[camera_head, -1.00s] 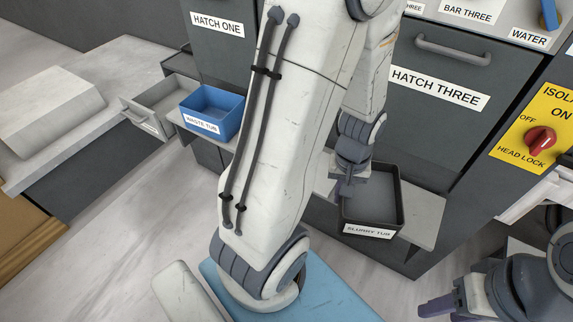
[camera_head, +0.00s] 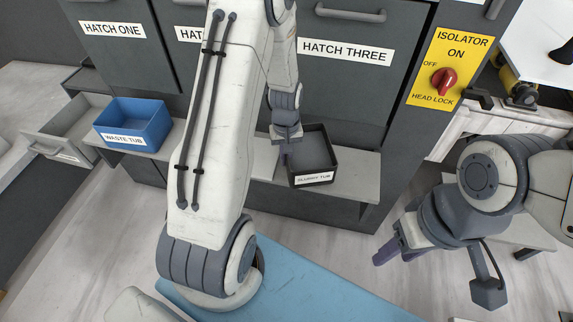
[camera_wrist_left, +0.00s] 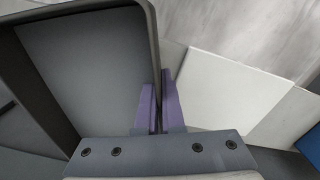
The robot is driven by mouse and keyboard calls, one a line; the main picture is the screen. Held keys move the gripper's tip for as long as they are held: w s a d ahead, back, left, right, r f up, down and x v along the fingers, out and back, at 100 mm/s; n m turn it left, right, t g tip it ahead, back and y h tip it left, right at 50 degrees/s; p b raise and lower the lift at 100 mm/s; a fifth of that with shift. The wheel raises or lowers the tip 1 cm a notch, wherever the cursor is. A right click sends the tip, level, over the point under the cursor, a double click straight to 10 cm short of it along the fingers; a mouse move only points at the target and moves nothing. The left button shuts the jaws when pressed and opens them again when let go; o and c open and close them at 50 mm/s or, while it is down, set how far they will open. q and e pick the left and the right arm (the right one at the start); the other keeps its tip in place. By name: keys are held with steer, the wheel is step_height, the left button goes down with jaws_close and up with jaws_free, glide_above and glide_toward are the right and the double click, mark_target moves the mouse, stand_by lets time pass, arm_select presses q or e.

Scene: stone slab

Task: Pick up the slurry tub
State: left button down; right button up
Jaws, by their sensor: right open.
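The slurry tub (camera_head: 315,150) is an open dark grey box with a white label on its front, at the grey shelf below hatch three in the head view. My left gripper (camera_head: 284,157) reaches down at the tub's left wall. In the left wrist view its purple fingers (camera_wrist_left: 160,100) are close together on either side of the wall of the tub (camera_wrist_left: 85,60), one inside and one outside. They look shut on it. The tub looks empty; whether it is clear of the shelf I cannot tell. My right gripper (camera_head: 397,240) is open and empty, low at the right.
The blue waste tub (camera_head: 133,125) stands to the left, beside an open grey drawer (camera_head: 65,130). Bare grey shelf (camera_head: 355,178) lies right of the slurry tub. Cabinet hatches (camera_head: 345,80) rise behind it. A yellow isolator panel (camera_head: 437,65) with a red knob is at the right.

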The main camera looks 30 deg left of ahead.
arm_select(q)
steer(key=shift+f, duration=1.65)
steer(key=shift+f, duration=0.15)
steer(key=c, duration=1)
jaws_free()
steer(key=shift+c, duration=0.2)
